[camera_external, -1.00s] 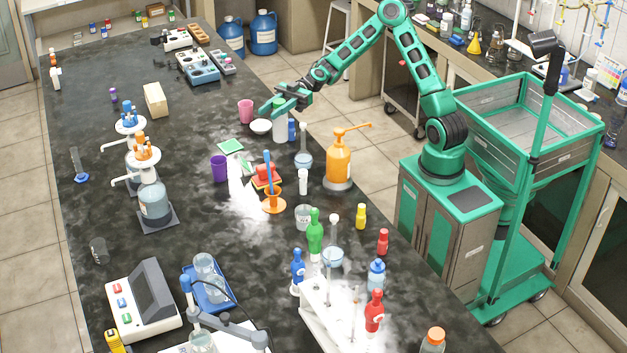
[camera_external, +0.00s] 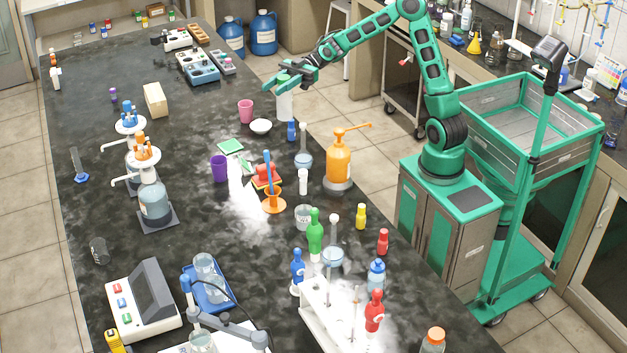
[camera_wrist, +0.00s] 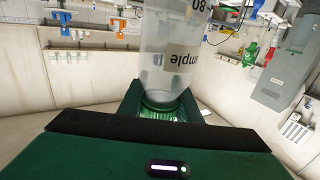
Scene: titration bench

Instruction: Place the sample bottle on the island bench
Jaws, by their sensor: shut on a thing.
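My gripper (camera_external: 288,82) is shut on the sample bottle (camera_external: 284,106), a clear, whitish bottle held near its top. The bottle hangs roughly upright below the fingers, by the right edge of the long black bench (camera_external: 195,130). Its base appears clear of the bench top, though the exact height is hard to tell.
A white bowl (camera_external: 261,126), pink cup (camera_external: 245,110) and small blue bottle (camera_external: 291,131) stand near the held bottle. An orange pump bottle (camera_external: 338,162) and purple cup (camera_external: 219,167) are closer to the camera. The bench has free room left of the pink cup.

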